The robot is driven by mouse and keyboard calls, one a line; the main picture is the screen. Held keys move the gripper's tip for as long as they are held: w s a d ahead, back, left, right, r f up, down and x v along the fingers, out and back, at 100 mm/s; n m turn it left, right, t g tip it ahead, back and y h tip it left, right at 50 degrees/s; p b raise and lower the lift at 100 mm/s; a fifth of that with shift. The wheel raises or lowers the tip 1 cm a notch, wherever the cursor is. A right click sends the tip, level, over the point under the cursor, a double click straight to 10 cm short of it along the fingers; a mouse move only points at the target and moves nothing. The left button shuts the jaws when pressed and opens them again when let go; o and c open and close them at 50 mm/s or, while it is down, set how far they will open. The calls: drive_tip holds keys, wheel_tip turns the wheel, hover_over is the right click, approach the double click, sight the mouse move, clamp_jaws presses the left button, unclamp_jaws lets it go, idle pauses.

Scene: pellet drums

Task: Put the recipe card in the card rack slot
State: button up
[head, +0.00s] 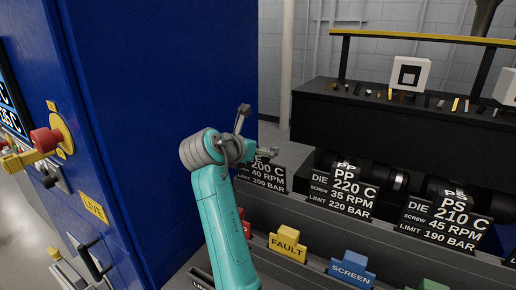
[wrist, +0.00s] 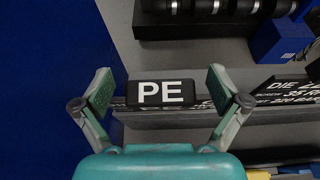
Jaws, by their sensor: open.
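The leftmost card (head: 265,178), reading 200 C, is partly hidden by my gripper. The PP card (head: 342,192) and the PS card (head: 445,222) stand to its right. My gripper (head: 256,134) is open at the leftmost card's top. In the wrist view, a black PE label (wrist: 160,93) lies between the spread fingers of my gripper (wrist: 160,84), with gaps on both sides. I cannot make out which part is the card rack slot.
A tall blue cabinet (head: 160,90) with a red knob (head: 46,140) stands close on the left. A yellow FAULT tag (head: 287,244) and a blue SCREEN tag (head: 349,270) stand in front of the cards. Behind are dark cylinders and a black bench (head: 420,125) with small strips.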

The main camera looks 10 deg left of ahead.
drive_tip(key=v, duration=1.1)
drive_tip(key=shift+s+a, duration=0.2)
drive_tip(key=shift+s, duration=0.15)
drive_tip(key=shift+r, duration=0.15)
